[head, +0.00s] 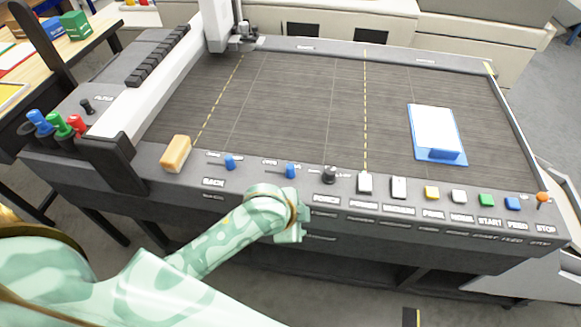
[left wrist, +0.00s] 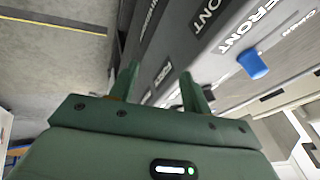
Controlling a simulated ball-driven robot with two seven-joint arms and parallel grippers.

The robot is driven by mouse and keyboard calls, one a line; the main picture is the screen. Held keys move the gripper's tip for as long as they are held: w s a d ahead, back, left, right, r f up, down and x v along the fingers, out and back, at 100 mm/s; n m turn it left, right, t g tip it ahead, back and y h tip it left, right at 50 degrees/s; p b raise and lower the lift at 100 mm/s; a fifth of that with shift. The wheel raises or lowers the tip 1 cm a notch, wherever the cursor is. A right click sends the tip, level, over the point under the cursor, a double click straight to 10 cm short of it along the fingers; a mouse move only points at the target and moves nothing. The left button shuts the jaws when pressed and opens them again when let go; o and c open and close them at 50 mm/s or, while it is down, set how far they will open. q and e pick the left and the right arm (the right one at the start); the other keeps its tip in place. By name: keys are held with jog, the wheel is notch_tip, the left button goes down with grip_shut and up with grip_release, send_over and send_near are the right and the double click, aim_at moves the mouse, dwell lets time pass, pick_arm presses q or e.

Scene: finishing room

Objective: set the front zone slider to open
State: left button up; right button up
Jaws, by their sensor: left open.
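The front zone slider is a blue knob (head: 290,170) on the dark front panel of the cutting table. It also shows as a blue knob beside FRONT lettering in the left wrist view (left wrist: 253,65). A similar blue knob (head: 229,161) stands to its left, above the BACK label. My left gripper (head: 301,222) is at the panel's front edge, nearer than the front slider and apart from it. In the left wrist view my left gripper (left wrist: 160,80) has its fingers spread, with nothing gripped. The arm hides the label below the front slider. My right gripper is out of view.
A black knob (head: 329,174) and a row of buttons run right to an orange-red stop control (head: 542,198). A tan block (head: 175,154) lies left. A blue-and-white board (head: 437,130) rests on the table bed (head: 300,100). A white gantry (head: 150,90) spans the left side.

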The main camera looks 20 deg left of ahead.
pick_arm(q)
jog(key=w+d+r+m, duration=0.1)
jog(key=w+d+m+g, duration=0.1)
jog(key=w, duration=0.1)
jog(key=w+d+r+m+h, duration=0.1)
jog(key=m, duration=0.1)
jog(key=shift+w+d+r, duration=0.15)
jog(key=shift+w+r, duration=0.05)
jog(key=shift+r, duration=0.15)
jog(key=w+r+m+g, duration=0.1)
jog(key=w+r+m, duration=0.2)
jog(key=shift+a+r+g, duration=0.1)
jog(key=shift+a+g, duration=0.25)
jog(key=shift+g, duration=0.05)
jog(key=w+a+r+m+g+y, duration=0.2)
jog(key=w+a+r+m, duration=0.1)
jog(key=a+r, duration=0.2)
jog(key=g, duration=0.1)
send_near(290, 165)
jog(key=shift+m+y, duration=0.4)
jog(key=f+b, duration=0.1)
jog(key=f, duration=0.2)
jog(key=f+b, duration=0.2)
jog(key=f, duration=0.2)
jog(key=f+b, duration=0.2)
jog(key=f, duration=0.1)
jog(key=shift+d+f, duration=0.3)
jog(key=shift+d, duration=0.1)
